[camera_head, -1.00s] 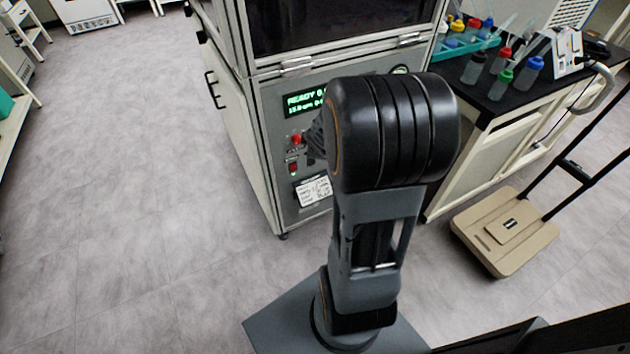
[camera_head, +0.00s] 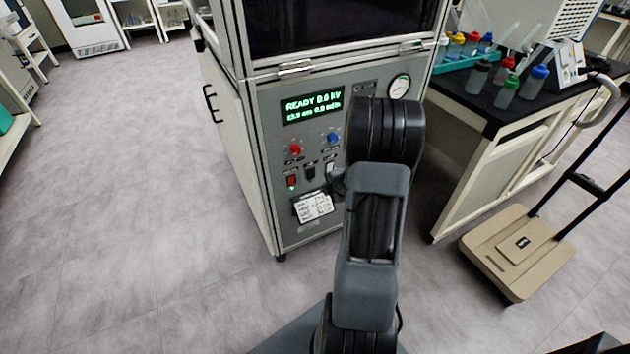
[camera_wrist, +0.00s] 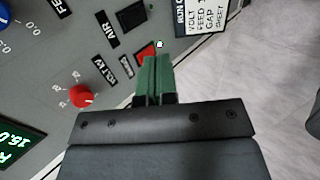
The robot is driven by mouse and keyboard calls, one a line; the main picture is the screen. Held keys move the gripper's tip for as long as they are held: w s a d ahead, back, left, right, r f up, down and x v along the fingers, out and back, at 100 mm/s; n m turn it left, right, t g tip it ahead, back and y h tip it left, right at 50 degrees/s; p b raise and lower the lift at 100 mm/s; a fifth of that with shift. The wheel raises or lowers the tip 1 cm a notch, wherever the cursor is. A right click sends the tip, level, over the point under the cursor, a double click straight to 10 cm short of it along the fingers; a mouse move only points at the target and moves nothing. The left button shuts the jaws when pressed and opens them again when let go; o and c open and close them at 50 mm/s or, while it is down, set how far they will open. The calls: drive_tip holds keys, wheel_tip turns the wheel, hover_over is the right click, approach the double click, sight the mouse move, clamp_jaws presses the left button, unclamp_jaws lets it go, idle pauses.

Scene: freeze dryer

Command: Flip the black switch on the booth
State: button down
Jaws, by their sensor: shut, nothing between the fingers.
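The booth's grey front panel (camera_head: 265,110) stands ahead of my arm. The black switch (camera_head: 310,172) sits in the lower row, between a red switch (camera_head: 292,181) and a pale switch (camera_head: 329,167). In the wrist view the black switch (camera_wrist: 132,14) lies beside the "AIR" label, near the top edge. My gripper (camera_wrist: 154,60) has green fingers, shut and empty. In that view its tips overlap the lower part of the red switch (camera_wrist: 147,50), with the black switch up and left of them. Contact cannot be told. In the head view my arm mostly hides the gripper.
Red (camera_head: 295,149) and blue (camera_head: 333,138) knobs sit above the switches, below a lit green display (camera_head: 312,107). A bench (camera_head: 480,150) with bottles and a beige platform cart (camera_head: 515,250) stand at right. Floor at left is clear.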

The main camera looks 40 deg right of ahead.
sight(312, 178)
drive_tip(key=shift+w+r+b+x, duration=0.25)
drive_tip(key=shift+b+x, duration=0.2)
drive_tip(key=shift+x, duration=1.65)
drive_tip(key=shift+w+r+b+x, duration=0.3)
drive_tip(key=shift+b+x, duration=0.1)
drive_tip(key=shift+x, duration=1.7)
drive_tip(key=shift+w+r+b+x, duration=0.2)
drive_tip(key=shift+b+x, duration=0.25)
drive_tip(key=shift+x, duration=1.65)
drive_tip(key=shift+f+b, duration=0.3)
drive_tip(key=shift+b, duration=0.75)
drive_tip(key=shift+w+r+p, duration=0.1)
drive_tip(key=shift+r+p, duration=0.2)
drive_tip(key=shift+r, duration=0.2)
drive_tip(key=shift+r+p, duration=0.65)
drive_tip(key=shift+p, duration=0.1)
